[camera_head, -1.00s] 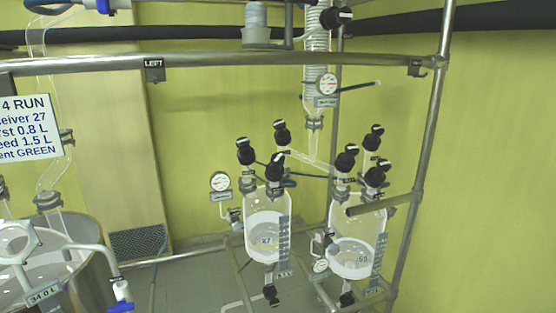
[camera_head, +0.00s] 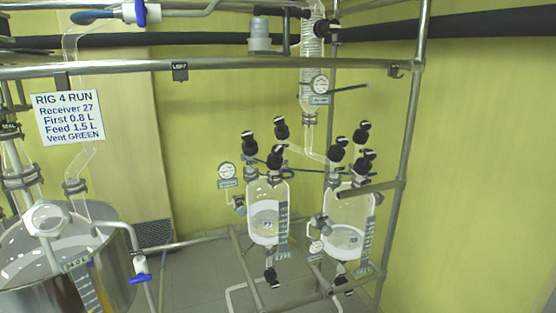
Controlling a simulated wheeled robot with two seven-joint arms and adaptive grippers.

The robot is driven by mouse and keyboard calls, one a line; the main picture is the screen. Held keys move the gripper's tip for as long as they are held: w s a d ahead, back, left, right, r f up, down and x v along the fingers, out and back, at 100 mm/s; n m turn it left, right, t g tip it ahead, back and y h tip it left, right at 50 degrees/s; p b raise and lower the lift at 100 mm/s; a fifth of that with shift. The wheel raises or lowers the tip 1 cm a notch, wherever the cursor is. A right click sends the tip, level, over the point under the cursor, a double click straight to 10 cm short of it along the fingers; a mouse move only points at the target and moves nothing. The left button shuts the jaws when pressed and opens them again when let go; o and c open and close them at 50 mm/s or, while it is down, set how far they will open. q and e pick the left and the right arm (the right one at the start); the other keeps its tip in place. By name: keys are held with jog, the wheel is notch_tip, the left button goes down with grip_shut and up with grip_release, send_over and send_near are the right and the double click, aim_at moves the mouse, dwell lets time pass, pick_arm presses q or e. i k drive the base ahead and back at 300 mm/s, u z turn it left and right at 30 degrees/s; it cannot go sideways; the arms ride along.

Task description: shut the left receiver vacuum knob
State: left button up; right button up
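The left receiver (camera_head: 256,230) is a clear glass vessel hung in the metal frame, with a label that seems to read 27 and liquid inside. Black knobs stand on thin stems at its top: one at the left (camera_head: 249,141), one in the middle (camera_head: 275,157) and a taller one behind (camera_head: 281,129). Their tags are too small to read, so I cannot tell which is the vacuum knob or whether it is open. A round gauge (camera_head: 227,171) is at its left. Neither of my grippers is in view.
The right receiver (camera_head: 345,208) stands close beside it with its own black knobs. A horizontal rail (camera_head: 220,63) crosses above. A steel vessel (camera_head: 115,265) with glassware and a blue-handled valve (camera_head: 140,278) is at lower left. A sign (camera_head: 68,117) hangs there.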

aim_at(276, 152)
jog(key=z, duration=0.05)
jog(key=k, duration=0.65)
jog(key=u, duration=0.85)
jog(key=i, duration=1.4)
jog(key=z, duration=0.25)
